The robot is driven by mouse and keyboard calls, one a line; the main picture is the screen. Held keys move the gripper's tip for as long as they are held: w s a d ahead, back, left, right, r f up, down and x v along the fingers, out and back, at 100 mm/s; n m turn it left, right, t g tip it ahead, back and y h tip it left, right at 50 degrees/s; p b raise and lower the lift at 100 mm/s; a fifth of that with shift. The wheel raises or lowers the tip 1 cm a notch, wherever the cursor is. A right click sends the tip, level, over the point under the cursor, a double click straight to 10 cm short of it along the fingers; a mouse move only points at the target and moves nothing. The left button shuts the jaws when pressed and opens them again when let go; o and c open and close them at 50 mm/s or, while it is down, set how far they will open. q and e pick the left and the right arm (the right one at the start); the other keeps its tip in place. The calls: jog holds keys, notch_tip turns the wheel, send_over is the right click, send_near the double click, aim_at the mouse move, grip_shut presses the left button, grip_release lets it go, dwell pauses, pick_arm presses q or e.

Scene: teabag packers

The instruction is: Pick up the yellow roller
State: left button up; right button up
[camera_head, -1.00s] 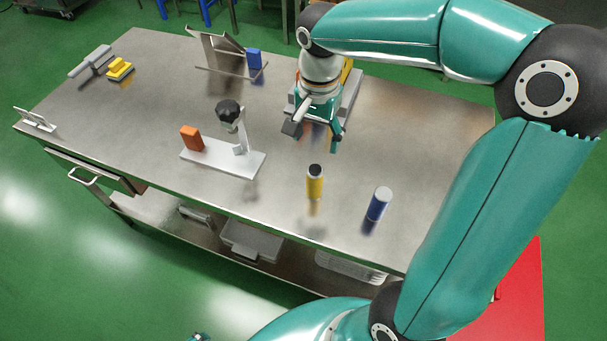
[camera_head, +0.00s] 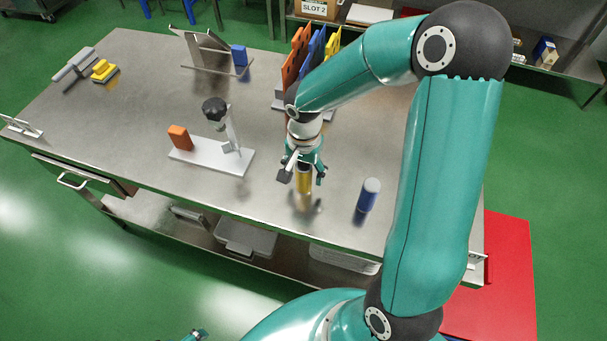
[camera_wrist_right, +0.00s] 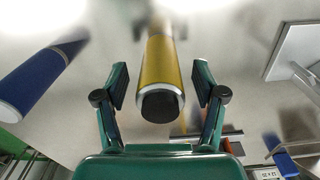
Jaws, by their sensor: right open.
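The yellow roller (camera_head: 303,181) stands upright near the front edge of the steel table, partly hidden by my right gripper (camera_head: 302,177). In the right wrist view the roller (camera_wrist_right: 162,70) shows its black end between the two open fingers (camera_wrist_right: 160,92), with a gap on each side. The right gripper is open and holds nothing. What looks like a small part of my left gripper (camera_head: 197,335) shows at the bottom edge of the head view; its jaws cannot be made out.
A blue roller (camera_head: 368,195) stands to the right, also in the wrist view (camera_wrist_right: 40,82). A white stand (camera_head: 212,155) with a black knob and an orange block (camera_head: 180,137) are to the left. A rack of coloured panels (camera_head: 300,62) is behind. Table between is clear.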

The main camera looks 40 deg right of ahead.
jog(key=shift+f, duration=0.9)
jog(key=shift+c, duration=0.4)
